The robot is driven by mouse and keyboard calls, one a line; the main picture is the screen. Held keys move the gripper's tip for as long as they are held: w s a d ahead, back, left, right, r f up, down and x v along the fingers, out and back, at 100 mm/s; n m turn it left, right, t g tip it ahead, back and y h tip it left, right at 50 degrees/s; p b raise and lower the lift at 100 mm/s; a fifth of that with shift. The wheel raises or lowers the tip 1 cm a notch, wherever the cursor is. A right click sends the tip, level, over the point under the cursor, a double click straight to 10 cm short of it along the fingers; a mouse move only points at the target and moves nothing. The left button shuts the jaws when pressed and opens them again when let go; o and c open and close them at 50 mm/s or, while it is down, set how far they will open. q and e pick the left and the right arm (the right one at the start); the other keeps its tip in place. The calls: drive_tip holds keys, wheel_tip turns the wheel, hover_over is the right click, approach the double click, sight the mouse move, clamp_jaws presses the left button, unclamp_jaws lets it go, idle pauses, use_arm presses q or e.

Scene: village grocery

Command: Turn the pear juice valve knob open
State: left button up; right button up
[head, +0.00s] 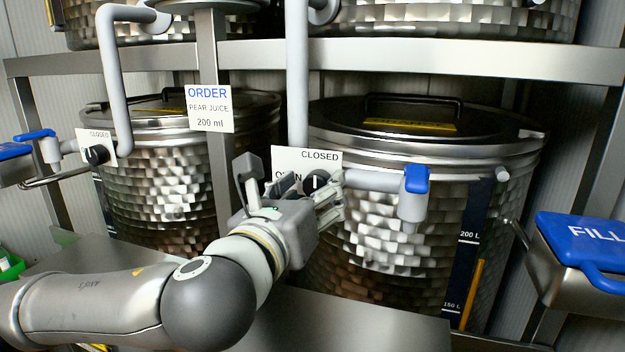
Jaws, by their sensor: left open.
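A black valve knob (316,182) with a white mark sits on the pipe of the right-hand tank, in front of a white plate (292,157). The plate reads CLOSED at the top and OPEN, partly covered, at the left. The white mark looks about upright, towards CLOSED. My left gripper (308,190) is open, its fingers close to the knob on either side; I cannot tell whether they touch it. A second black knob (97,154) with a similar plate is on the left tank. Neither tank shows a readable juice name. My right gripper is out of view.
A sign (210,108) reads ORDER, PEAR JUICE, 200 ml. A blue-handled tap (416,180) is right of the near knob. A blue FILL lever (585,240) is at the far right. A steel rail (470,60) crosses above the tanks.

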use_arm(q)
drive_tip(key=shift+w+d, duration=0.1)
drive_tip(key=shift+w, duration=0.15)
drive_tip(key=c, duration=0.9)
drive_tip(key=shift+c, duration=0.7)
